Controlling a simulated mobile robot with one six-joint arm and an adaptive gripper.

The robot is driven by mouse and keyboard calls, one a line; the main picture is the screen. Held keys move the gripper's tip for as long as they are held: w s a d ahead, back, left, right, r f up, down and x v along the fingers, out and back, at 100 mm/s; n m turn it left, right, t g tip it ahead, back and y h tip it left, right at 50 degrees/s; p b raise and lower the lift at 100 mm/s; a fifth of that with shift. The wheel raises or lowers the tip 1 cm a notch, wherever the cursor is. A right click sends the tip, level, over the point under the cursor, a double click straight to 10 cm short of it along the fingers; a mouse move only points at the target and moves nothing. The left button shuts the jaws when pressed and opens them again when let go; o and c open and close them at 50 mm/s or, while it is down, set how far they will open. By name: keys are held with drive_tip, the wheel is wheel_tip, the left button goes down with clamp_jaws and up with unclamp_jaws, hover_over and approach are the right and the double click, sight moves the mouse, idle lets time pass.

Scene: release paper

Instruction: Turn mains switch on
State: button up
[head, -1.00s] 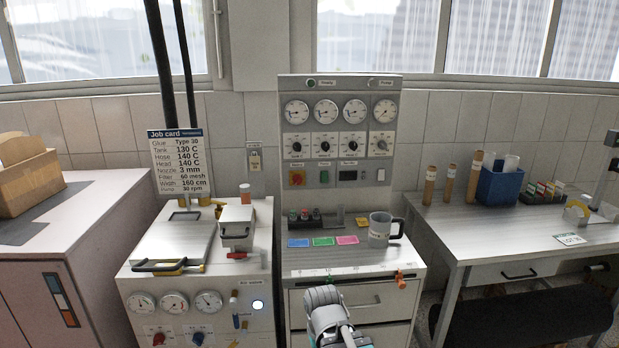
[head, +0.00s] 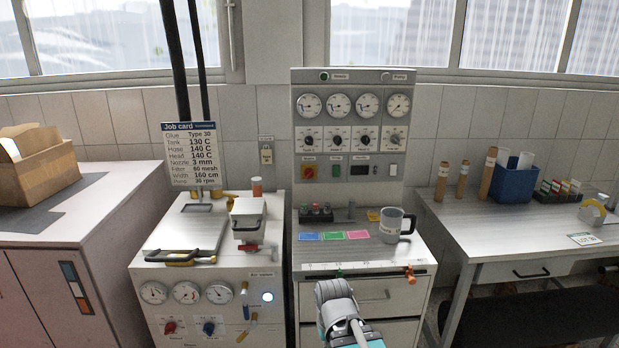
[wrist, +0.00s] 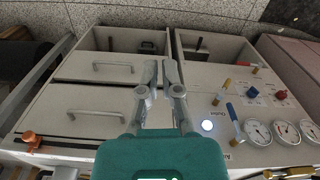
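The grey control panel (head: 350,120) stands upright at the back of the middle cabinet. A pale rocker (head: 393,170) is at the lower right. My gripper (head: 328,288) is in front of the cabinet drawers, well below and apart from the panel. In the wrist view its fingers (wrist: 161,64) are close together, empty, over the drawer fronts.
A grey mug (head: 391,225) and coloured cards (head: 333,236) are on the cabinet top. An orange clamp (head: 410,274) is on its front edge. The glue machine (head: 150,272) with gauges, a red knob (head: 170,327) and a blue knob (head: 209,326) stands left. A workbench (head: 470,225) stands right.

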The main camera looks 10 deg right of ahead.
drive_tip(key=shift+o, duration=1)
drive_tip(key=shift+w+d, duration=0.1)
drive_tip(key=shift+w, duration=0.2)
drive_tip(key=o, duration=0.7)
drive_tip(key=shift+n+t+h, duration=0.7)
drive_tip(key=shift+n+h, duration=0.1)
drive_tip(key=w+d, duration=0.1)
drive_tip(key=w, duration=0.3)
drive_tip(key=w+d, duration=0.1)
drive_tip(key=w, duration=0.1)
drive_tip(key=shift+d+r, duration=0.1)
drive_tip(key=shift+d, duration=0.2)
drive_tip(key=shift+c, duration=0.2)
drive_tip(key=shift+o, duration=1.1)
drive_tip(key=w+d+r+n+t+h, duration=0.1)
drive_tip(key=w+d+n+t+h, duration=0.1)
drive_tip(key=w, duration=0.5)
drive_tip(key=shift+w+d, duration=0.4)
drive_tip(key=shift+d, duration=0.2)
drive_tip(key=n+t, duration=1.4)
drive_tip(key=n, duration=1.5)
approach(309, 176)
drive_tip(key=shift+b+v, duration=0.45)
drive_tip(key=shift+v, duration=0.45)
drive_tip(key=shift+w+f, duration=0.1)
drive_tip(key=shift+w, duration=0.05)
drive_tip(key=x, duration=1.3)
drive_tip(key=shift+w+d, duration=0.1)
drive_tip(key=shift+w, duration=0.15)
